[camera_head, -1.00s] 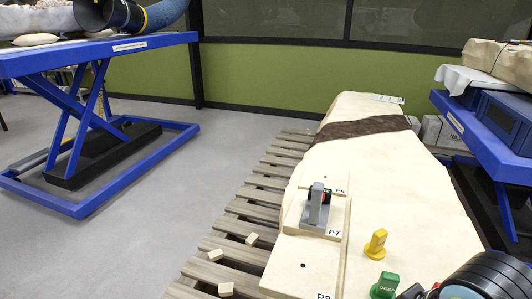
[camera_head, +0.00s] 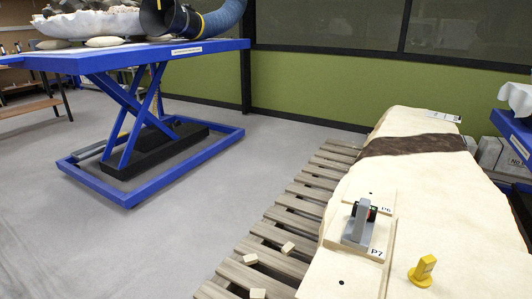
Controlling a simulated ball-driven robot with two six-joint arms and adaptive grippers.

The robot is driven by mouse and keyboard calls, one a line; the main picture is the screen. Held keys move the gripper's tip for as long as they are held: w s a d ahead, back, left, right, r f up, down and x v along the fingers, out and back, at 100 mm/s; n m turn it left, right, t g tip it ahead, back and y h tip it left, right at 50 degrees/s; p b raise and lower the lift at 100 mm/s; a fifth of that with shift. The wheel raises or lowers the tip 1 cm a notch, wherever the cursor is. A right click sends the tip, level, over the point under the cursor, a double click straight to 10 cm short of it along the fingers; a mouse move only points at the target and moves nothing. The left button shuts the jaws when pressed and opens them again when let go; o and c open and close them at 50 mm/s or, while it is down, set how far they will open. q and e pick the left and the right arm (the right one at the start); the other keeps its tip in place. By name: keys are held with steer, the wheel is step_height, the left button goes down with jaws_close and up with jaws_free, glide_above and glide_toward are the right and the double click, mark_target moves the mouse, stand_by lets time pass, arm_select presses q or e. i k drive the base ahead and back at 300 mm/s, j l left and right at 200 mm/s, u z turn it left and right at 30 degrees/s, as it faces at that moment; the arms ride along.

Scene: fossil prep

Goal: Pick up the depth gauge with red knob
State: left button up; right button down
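A grey gauge-like device (camera_head: 357,226) with a dark top and small red and green marks stands on the pale stone slab, beside the label P7. I cannot tell clearly whether its red part is a knob. A yellow marker (camera_head: 423,270) stands upright on the slab to its right. Neither of my grippers shows in the head view now.
The large cream slab (camera_head: 430,190) with a brown band lies on a slatted wooden pallet (camera_head: 283,218). Small wooden blocks (camera_head: 288,248) lie on the pallet. A blue lift table (camera_head: 130,60) stands at the left. Grey floor between them is clear.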

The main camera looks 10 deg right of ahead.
mark_target(357, 234)
steer(key=k+l+z, duration=0.1)
steer(key=l, duration=0.35)
steer(key=k+l+z, duration=0.15)
steer(key=l, duration=0.25)
steer(key=k+l+z, duration=0.1)
steer(key=l, duration=0.35)
